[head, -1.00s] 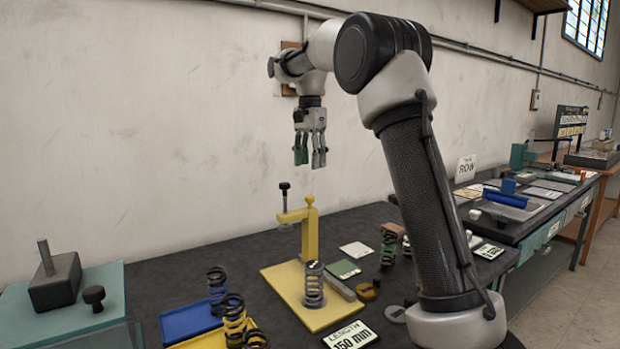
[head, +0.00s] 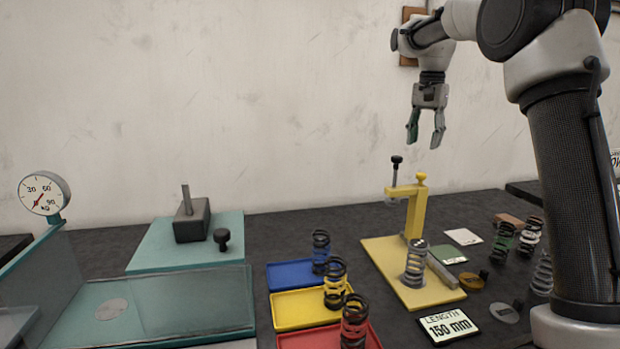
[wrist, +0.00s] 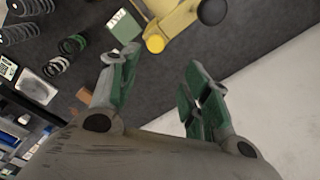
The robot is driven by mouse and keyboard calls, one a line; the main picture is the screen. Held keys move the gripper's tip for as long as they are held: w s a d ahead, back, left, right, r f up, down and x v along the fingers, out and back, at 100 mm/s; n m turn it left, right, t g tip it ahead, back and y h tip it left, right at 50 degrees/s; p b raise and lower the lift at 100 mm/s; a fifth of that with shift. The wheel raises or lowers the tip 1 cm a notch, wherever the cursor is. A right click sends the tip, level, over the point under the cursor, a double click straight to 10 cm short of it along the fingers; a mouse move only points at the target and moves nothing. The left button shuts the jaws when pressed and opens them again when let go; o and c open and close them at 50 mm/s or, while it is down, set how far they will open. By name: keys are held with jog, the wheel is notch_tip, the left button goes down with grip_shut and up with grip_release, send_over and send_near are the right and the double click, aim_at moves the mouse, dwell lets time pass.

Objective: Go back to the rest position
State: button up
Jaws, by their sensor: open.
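My gripper (head: 426,130) is open and empty, raised in the air above the yellow press stand (head: 417,212) and close to the back wall. Its green finger pads hang downward in the head view. In the wrist view my gripper (wrist: 160,88) shows its two fingers apart, with dark tabletop and white wall between and beyond them. A dark grey coil spring (head: 415,264) stands upright on the yellow base plate under the stand. My fingers touch nothing.
Blue (head: 290,274), yellow (head: 300,310) and red (head: 320,339) trays stand left of the stand, with springs on them. A glass-sided bench with a dial gauge (head: 45,193) is at far left. A "LENGTH 150 mm" sign (head: 447,325) stands in front. More springs (head: 530,236) stand at right.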

jog(key=s+f+n, duration=0.1)
jog(key=s+f, duration=0.1)
jog(key=shift+d+f+n, duration=0.1)
jog(key=shift+f+n, duration=0.3)
jog(key=s+d+f+n+t, duration=0.1)
jog(key=s+f+n, duration=0.1)
jog(key=s, duration=1)
jog(key=s+d+f+n+t, duration=0.1)
jog(key=s+n, duration=0.1)
jog(key=s, duration=1)
jog(key=s+f+n+t, duration=0.2)
jog(key=s+n, duration=0.1)
jog(key=s, duration=0.9)
jog(key=shift+s+d+f, duration=0.2)
jog(key=shift+d+f, duration=0.1)
jog(key=shift+d, duration=0.1)
